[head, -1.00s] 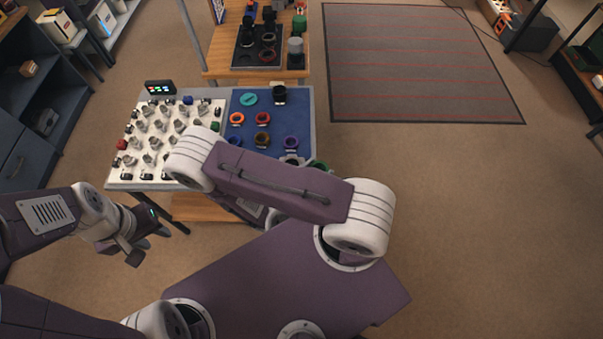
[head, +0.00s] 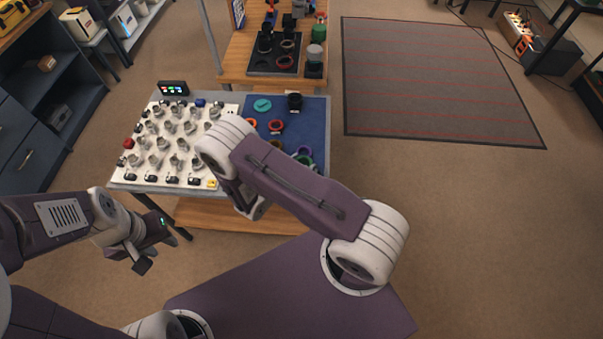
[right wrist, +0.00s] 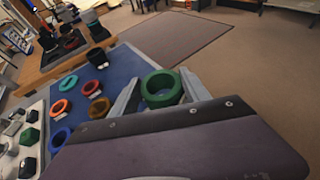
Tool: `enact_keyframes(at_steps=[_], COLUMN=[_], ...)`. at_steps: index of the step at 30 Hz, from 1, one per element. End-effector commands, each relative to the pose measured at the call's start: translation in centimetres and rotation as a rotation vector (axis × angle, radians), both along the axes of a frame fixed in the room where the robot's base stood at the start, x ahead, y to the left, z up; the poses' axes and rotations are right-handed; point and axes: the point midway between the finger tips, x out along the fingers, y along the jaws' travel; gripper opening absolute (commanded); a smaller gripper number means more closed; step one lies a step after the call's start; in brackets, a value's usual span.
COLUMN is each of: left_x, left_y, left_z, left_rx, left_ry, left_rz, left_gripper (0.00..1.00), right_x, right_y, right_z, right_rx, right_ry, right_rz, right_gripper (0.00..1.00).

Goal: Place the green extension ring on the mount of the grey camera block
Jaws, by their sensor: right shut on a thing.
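The green extension ring (right wrist: 162,88) sits between the two fingers of my right gripper (right wrist: 160,90) in the right wrist view, clear of the blue mat's right edge. The fingers are shut on it. In the head view my right forearm hides most of this gripper. A small grey block (head: 299,8) stands at the back of the wooden bench; it is too small to tell whether it is the grey camera block, and its mount cannot be made out. My left gripper (head: 165,251) is open and empty, low in front of the white board.
The white board (head: 140,172) carries several small parts. The wooden bench (head: 235,62) behind bears a black tray (head: 252,66). Floor to the right is open.

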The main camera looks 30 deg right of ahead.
Motion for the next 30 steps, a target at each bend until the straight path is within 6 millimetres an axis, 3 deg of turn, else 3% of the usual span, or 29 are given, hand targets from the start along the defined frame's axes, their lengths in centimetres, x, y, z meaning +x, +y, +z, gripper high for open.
enact_keyframes(at_steps=[7, 18, 19, 21, 30], left_x=[0.0, 0.0, 0.0, 0.0, 0.0], left_y=[0.0, 0.0, 0.0, 0.0, 0.0], left_z=[-3.4, -3.5, -3.4, -3.3, -3.2], left_rx=[0.0, 0.0, 0.0, 0.0, 0.0], left_ry=[0.0, 0.0, 0.0, 0.0, 0.0], left_rz=[0.0, 0.0, 0.0, 0.0, 0.0], left_gripper=[0.36, 0.36, 0.36, 0.36, 0.36], right_x=[0.0, -0.1, -0.1, -0.1, -0.1], right_y=[0.0, 0.0, 0.0, 0.0, 0.0], right_z=[-4.2, -4.4, -4.3, -4.2, -4.1], right_rx=[0.0, 0.0, 0.001, 0.001, 0.001], right_ry=[-0.001, -0.001, 0.0, 0.0, 0.0], right_rz=[0.0, 0.0, 0.0, 0.0, 0.0], right_gripper=[0.09, 0.09, 0.6, 0.76, 0.76])
